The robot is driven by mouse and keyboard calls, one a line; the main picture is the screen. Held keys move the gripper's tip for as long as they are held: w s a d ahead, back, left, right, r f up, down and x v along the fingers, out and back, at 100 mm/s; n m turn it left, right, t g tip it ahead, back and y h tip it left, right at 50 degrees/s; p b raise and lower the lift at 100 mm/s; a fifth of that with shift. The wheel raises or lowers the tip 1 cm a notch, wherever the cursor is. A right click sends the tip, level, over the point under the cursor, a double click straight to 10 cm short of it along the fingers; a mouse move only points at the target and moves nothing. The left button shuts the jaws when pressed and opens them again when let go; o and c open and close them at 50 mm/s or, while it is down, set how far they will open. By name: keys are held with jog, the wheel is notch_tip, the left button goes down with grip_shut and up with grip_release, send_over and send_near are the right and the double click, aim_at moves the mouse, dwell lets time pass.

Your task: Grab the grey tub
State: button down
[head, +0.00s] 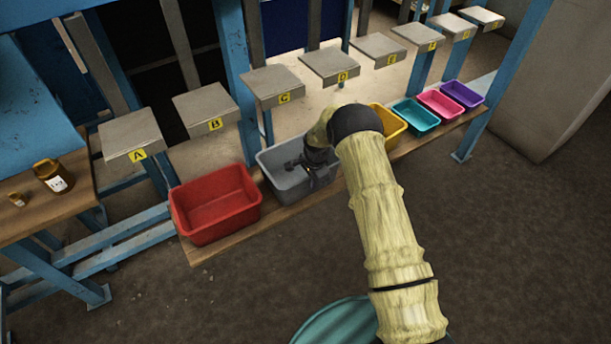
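The grey tub (280,180) stands on a low wooden shelf, between the red tub and the yellow tub. My arm reaches over it from the front right. My gripper (298,167), dark and small, is at the tub's right part, over or inside its opening. I cannot tell whether it touches the tub wall or whether its fingers are open or shut. My arm and wrist hide the tub's right end.
A red tub (215,203) stands close on the left. Yellow (388,119), teal (415,115), pink (440,103) and purple (462,94) tubs stand to the right. Lettered grey ledges, such as ledge C (272,85), overhang behind. A brown jar (52,176) is far left.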

notch_tip(320, 180, up, 10)
jog(key=shift+p, duration=0.85)
